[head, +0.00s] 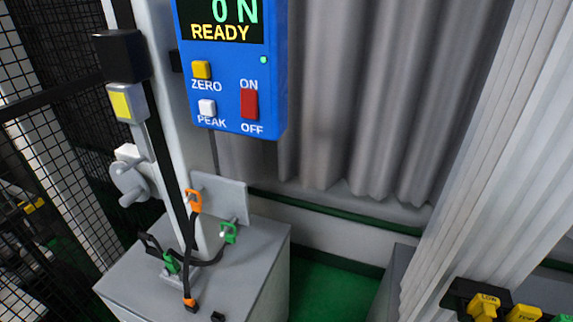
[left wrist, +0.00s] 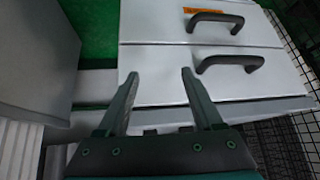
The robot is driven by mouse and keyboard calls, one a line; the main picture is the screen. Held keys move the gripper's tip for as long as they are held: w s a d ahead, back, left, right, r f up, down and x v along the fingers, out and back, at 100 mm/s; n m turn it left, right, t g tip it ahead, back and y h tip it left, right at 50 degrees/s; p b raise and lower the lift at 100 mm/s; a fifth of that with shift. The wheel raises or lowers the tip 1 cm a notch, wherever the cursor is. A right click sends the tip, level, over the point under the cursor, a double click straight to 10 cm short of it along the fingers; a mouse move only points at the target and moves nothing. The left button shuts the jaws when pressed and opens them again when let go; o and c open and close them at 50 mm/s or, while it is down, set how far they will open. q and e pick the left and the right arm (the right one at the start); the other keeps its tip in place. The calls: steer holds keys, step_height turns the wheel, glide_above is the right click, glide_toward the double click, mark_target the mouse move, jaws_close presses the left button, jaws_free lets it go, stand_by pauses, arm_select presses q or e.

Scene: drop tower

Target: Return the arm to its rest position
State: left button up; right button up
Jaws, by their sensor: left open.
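My left gripper (left wrist: 157,92) shows in the left wrist view, its two dark green fingers spread apart with nothing between them. It points toward a light grey drawer cabinet (left wrist: 150,60) with two black handles. I cannot tell whether the fingers touch anything. Neither gripper shows in the head view, and my right gripper is in neither view.
In the head view a blue meter (head: 230,120) reads 0 N, READY. Below it a grey cabinet (head: 245,255) carries orange and green clips with a black strap (head: 188,240). Black mesh fencing (head: 60,150) stands left. Yellow tagged pieces (head: 484,306) sit lower right.

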arm_select(q)
steer(key=s+d+f+g+b, duration=0.2)
steer(key=s+f+g, duration=0.1)
steer(key=s+f, duration=0.5)
steer(key=s+d+f+g+b, duration=0.2)
steer(key=s+f, duration=0.7)
steer(key=s, duration=0.6)
steer(key=shift+s+d+f+m+g+y, duration=0.15)
steer(key=shift+d+f+m+g+y, duration=0.15)
steer(key=shift+d+g, duration=0.3)
